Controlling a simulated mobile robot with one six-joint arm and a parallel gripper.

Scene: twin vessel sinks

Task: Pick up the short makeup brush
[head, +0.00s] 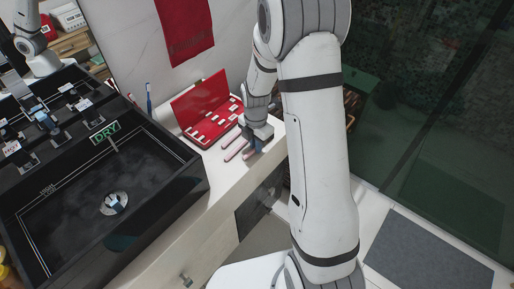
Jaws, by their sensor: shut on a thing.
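My gripper (254,146) points down over the pale counter, just right of the open red case. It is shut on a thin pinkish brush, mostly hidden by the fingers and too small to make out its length. Two thin pink-and-red brushes (234,148) lie on the counter just left of the fingers. I cannot tell whether the held brush touches the counter.
The open red case (213,124) holds several small white and red items. A red towel (185,28) hangs on the wall. Bare counter (222,190) lies in front.

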